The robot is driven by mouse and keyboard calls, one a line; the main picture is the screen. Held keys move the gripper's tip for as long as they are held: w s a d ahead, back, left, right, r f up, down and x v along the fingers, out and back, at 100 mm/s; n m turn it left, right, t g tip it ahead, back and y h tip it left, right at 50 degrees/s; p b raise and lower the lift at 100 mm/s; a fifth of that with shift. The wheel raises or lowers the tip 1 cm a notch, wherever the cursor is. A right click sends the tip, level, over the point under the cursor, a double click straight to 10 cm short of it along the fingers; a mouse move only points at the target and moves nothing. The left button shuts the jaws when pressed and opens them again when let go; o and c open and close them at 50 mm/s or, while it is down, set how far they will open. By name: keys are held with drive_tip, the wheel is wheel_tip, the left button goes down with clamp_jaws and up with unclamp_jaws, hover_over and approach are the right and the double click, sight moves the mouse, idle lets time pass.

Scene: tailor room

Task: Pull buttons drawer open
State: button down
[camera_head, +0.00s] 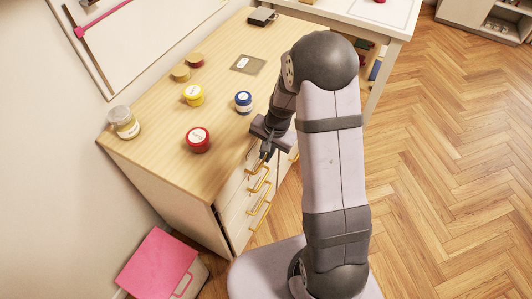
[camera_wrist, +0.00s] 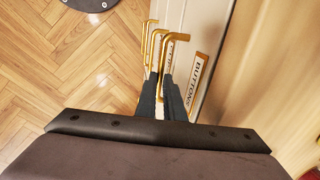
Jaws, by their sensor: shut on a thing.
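The buttons drawer (camera_wrist: 222,50) is the top one in the white cabinet, with a "BUTTONS" label (camera_wrist: 201,79) on its front. My gripper (camera_head: 265,152) is at the upper part of the cabinet front, just below the tabletop edge. In the wrist view, its two dark fingers (camera_wrist: 166,82) are close together on the gold handle (camera_wrist: 173,37) of this drawer, beside the label. The fingers hide part of the handle. I see no clear gap at the drawer's top edge.
Lower gold handles (camera_head: 259,213) stick out beneath. Jars, including a red one (camera_head: 198,139), a blue one (camera_head: 243,102) and a yellow one (camera_head: 194,95), stand on the wooden tabletop (camera_head: 150,165). A pink-lidded box (camera_head: 158,262) is on the left. The floor (camera_head: 440,170) on the right is clear.

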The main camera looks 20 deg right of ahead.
drive_tip(key=s+d+b, duration=0.4)
drive_tip(key=s+d, duration=1.1)
drive_tip(key=shift+s+d, duration=0.3)
drive_tip(key=shift+d, duration=0.05)
drive_tip(key=c, duration=1.9)
unclamp_jaws()
drive_tip(key=shift+o, duration=0.2)
wheel_tip(320, 180, up, 7)
drive_tip(key=s, duration=0.1)
drive_tip(key=shift+d+r, duration=0.15)
drive_tip(key=shift+d, duration=0.3)
